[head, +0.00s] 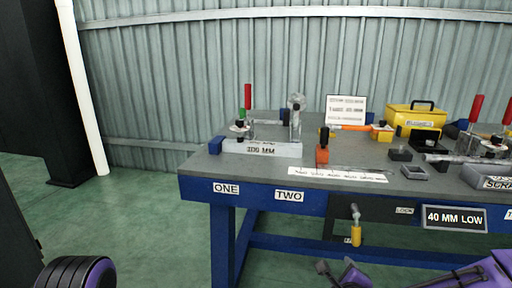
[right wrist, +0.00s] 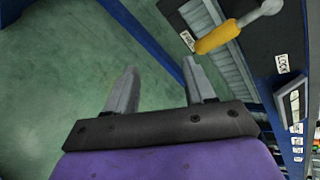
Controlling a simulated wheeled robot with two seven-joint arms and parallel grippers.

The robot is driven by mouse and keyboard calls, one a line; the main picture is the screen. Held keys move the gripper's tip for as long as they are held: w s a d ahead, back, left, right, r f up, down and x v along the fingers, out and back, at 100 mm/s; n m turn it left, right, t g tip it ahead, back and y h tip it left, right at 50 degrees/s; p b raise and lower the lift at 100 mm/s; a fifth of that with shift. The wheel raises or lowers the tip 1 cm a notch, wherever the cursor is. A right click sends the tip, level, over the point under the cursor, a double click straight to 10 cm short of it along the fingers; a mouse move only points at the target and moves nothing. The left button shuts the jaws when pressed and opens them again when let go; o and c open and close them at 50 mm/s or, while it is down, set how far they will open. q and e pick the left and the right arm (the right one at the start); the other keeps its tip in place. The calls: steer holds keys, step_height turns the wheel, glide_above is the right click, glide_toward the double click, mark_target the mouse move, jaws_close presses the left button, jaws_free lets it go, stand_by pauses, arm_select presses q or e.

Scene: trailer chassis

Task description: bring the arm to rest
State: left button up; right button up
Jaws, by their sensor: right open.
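My right gripper (head: 338,272) is low at the bottom of the head view, below and in front of the workbench (head: 200,160). In the right wrist view its two grey fingers (right wrist: 160,84) stand wide apart with only green floor and part of the blue bench frame beyond them. A lever with a yellow handle (head: 356,235) hangs from the bench front, apart from the gripper. The yellow handle also shows at the top of the right wrist view (right wrist: 218,38), beside a LOCK label (right wrist: 283,64). My left gripper is not in view.
The bench top carries a grey block (head: 262,149), an orange-black clamp (head: 322,150), a yellow box (head: 415,117) and red-handled clamps (head: 476,108) at right. A sign reading 40 MM LOW (head: 454,218) is on the front. Green floor (head: 140,225) is clear at left.

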steer(key=s+f+n+g+y, duration=0.1)
steer(key=s+f+n+g, duration=0.2)
steer(key=s+f+n, duration=0.5)
steer(key=s+f+n+g+y, duration=0.1)
steer(key=s+f+n+g, duration=0.1)
steer(key=s+f+n, duration=0.6)
steer(key=s+d+f+n+g+h, duration=0.1)
steer(key=s+d+f+n+g, duration=0.15)
steer(key=s+f, duration=0.35)
steer(key=s+d+f+n+g+h, duration=0.1)
steer(key=s+d+f+n+g, duration=0.1)
steer(key=s+d+f, duration=0.35)
step_height(320, 180, up, 20)
steer(key=s+a+p, duration=0.1)
steer(key=s+p, duration=0.1)
steer(key=p, duration=1.7)
steer(key=shift+s+a, duration=0.2)
steer(key=shift+a, duration=0.1)
